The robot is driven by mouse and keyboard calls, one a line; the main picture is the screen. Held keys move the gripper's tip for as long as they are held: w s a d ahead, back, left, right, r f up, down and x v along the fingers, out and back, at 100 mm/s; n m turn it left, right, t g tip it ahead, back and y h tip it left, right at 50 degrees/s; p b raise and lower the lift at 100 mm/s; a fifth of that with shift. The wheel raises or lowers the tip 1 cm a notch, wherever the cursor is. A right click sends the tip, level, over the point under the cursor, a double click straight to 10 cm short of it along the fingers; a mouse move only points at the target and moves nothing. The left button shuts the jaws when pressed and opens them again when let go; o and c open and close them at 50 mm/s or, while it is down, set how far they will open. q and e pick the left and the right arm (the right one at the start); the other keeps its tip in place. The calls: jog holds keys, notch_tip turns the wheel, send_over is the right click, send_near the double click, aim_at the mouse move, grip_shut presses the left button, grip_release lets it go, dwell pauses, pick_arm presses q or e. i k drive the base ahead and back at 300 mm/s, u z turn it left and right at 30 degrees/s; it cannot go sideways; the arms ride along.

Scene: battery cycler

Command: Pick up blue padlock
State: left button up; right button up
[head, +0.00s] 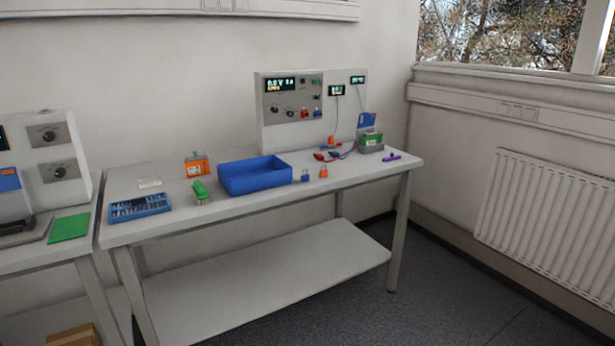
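A small blue padlock (305,176) stands on the white table (350,184), just right of the blue tray (256,188) and left of an orange padlock (323,172). It looks upright and nothing touches it. Neither of my grippers shows in the head view.
A cycler panel (290,112) with displays stands at the table's back. Red clips (324,156) and a green battery (371,138) lie right of the padlock. An orange device (197,165), green tool (201,191) and blue organizer (140,207) are left. The table's front edge is clear.

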aim_at(305, 178)
jog(key=u, duration=0.6)
jog(key=i, duration=0.75)
jog(key=u, duration=0.55)
jog(key=i, duration=1)
jog(key=z, duration=0.5)
